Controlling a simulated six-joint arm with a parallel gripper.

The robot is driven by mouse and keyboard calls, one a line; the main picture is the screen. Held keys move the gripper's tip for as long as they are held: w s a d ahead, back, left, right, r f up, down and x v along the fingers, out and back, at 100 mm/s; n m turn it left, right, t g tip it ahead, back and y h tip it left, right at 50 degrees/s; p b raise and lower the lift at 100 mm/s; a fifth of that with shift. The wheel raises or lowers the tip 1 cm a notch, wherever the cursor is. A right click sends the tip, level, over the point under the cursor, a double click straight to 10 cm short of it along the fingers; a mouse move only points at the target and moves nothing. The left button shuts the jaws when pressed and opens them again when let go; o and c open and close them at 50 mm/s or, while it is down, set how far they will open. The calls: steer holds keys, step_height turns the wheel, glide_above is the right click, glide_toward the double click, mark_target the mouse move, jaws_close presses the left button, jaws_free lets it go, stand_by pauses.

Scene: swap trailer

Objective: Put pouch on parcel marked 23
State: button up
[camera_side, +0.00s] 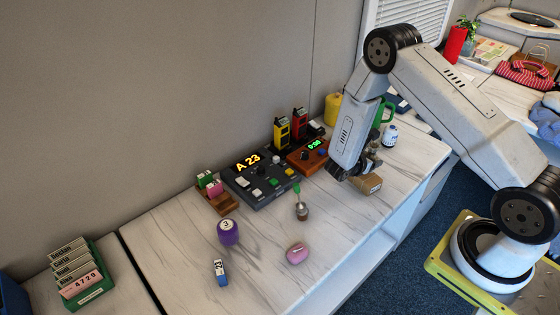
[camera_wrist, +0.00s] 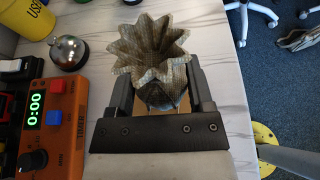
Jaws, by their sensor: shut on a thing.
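A grey-brown pouch (camera_wrist: 155,48) with a star-shaped, pleated open top stands between the two fingers in the wrist view. My gripper (camera_wrist: 160,92) is shut on it. In the side view my gripper (camera_side: 358,170) is low over the table's right part, and the pouch is mostly hidden by it. A small brown parcel (camera_side: 372,184) lies right beside and below the gripper; its marking cannot be read. A bit of tan surface shows beneath the pouch in the wrist view. I cannot tell whether the pouch touches the parcel.
A black console (camera_side: 262,180) shows "A 23". An orange timer box (camera_wrist: 50,125) and a bell (camera_wrist: 68,52) stand left of the gripper in the wrist view.

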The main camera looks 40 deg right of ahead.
steer(key=shift+f, duration=0.95)
steer(key=shift+f, duration=0.1)
steer(key=o, duration=1.2)
steer(key=shift+o, duration=0.2)
steer(key=shift+a+r, duration=0.15)
steer(key=shift+r, duration=0.05)
steer(key=v, duration=1.1)
steer(key=shift+a, duration=0.35)
steer(key=shift+r, duration=0.1)
